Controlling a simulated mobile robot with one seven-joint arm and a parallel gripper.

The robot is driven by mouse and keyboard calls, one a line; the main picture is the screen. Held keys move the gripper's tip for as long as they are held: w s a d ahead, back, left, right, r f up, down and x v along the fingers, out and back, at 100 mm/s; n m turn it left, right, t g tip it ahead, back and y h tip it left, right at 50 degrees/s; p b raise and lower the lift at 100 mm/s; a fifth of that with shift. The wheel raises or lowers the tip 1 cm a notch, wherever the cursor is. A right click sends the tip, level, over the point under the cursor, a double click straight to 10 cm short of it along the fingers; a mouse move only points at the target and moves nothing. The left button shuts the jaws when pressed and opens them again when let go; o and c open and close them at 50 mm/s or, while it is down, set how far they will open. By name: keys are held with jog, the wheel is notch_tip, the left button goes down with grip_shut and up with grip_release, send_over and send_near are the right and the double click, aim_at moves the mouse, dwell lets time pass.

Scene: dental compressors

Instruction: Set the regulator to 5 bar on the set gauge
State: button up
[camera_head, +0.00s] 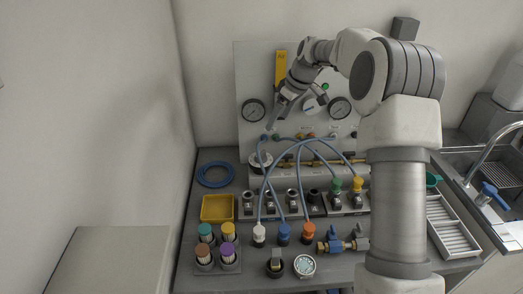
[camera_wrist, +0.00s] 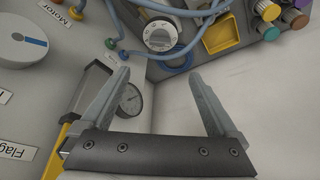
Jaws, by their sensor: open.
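A panel (camera_head: 285,85) on the back wall carries a left round gauge (camera_head: 254,110) and a right round gauge (camera_head: 340,107). Their readings are too small to tell, and I cannot tell which is the set gauge. A round dial with a pale face and marked ring (camera_head: 260,160), perhaps the regulator, sits low on the panel's left; it also shows in the wrist view (camera_wrist: 161,34). My gripper (camera_head: 271,124) is in front of the panel near the left gauge. In the wrist view my gripper (camera_wrist: 160,78) is open and empty, with a gauge (camera_wrist: 130,99) beside its left finger.
Blue hoses (camera_head: 283,164) loop from the panel to white, blue and orange connectors on the bench. A yellow tray (camera_head: 217,208), a blue hose coil (camera_head: 215,174) and colour-capped containers (camera_head: 217,246) stand left. A sink (camera_head: 496,174) is at right.

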aim_at(260, 153)
jog(key=p+x, duration=0.1)
jog(key=x, duration=1.6)
jog(key=shift+w+a+f, duration=0.1)
jog(key=shift+w+f, duration=0.05)
jog(key=shift+f, duration=0.05)
jog(key=c, duration=1.4)
